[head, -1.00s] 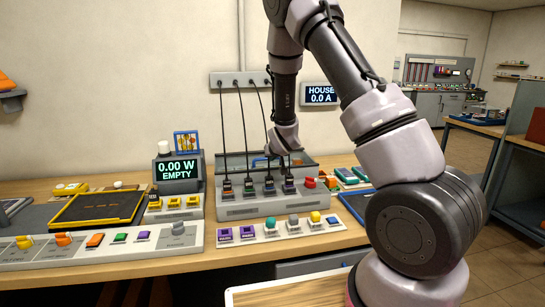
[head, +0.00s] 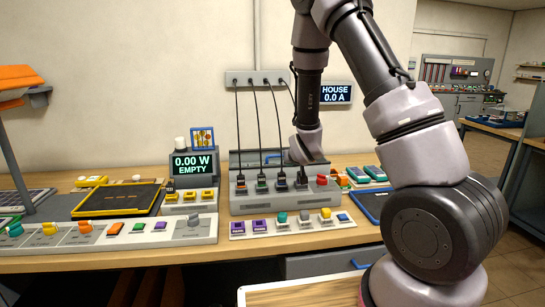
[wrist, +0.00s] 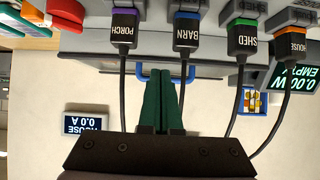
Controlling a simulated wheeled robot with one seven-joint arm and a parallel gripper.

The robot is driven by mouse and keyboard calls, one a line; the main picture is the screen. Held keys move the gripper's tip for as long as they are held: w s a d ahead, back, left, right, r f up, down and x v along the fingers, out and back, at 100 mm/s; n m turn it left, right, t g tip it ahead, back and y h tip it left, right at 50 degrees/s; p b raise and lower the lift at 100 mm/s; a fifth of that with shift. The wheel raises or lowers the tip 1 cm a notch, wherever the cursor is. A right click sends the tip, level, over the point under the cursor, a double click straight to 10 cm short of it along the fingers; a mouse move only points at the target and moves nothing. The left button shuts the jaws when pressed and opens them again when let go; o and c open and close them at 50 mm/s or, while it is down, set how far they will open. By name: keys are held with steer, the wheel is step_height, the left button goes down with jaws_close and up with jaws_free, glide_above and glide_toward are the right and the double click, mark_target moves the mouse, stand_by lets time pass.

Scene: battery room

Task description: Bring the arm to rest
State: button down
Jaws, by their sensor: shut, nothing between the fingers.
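My gripper (wrist: 166,74) shows in the wrist view with its two green fingers together and nothing between them. The wrist view is upside down. The fingers point toward the grey socket box (head: 260,205), near a blue handle bar (wrist: 143,72) and close to the cables of the PORCH plug (wrist: 123,30) and BARN plug (wrist: 185,32). I cannot tell whether they touch. The SHED plug (wrist: 241,40) and HOUSE plug (wrist: 289,42) stand to the right there. In the head view my arm hangs down over the back of the box, and the fingertips are hidden.
Several black cables run up to a wall strip (head: 250,77). A HOUSE display (head: 337,93) reads 0.0 A; another display (head: 194,164) reads 0.00 W EMPTY. A switch strip (head: 140,235) and a row of coloured blocks (head: 290,227) line the bench front. A blue-edged tray (head: 368,205) lies right.

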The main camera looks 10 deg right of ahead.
steer(key=s+d+r+m+g+y, duration=0.1)
steer(key=s+d+r+m, duration=0.1)
steer(key=s+r, duration=0.6)
steer(key=s+d+r+m+g, duration=0.1)
steer(key=s+d+r, duration=0.15)
steer(key=r, duration=0.95)
steer(key=s+r+g, duration=0.1)
steer(key=s+r, duration=0.3)
steer(key=s, duration=0.7)
steer(key=s+r+g+y, duration=0.1)
steer(key=s+r, duration=0.3)
steer(key=s, duration=0.7)
steer(key=shift+s+r+m, duration=0.3)
steer(key=shift+r, duration=0.1)
steer(key=shift+a, duration=0.1)
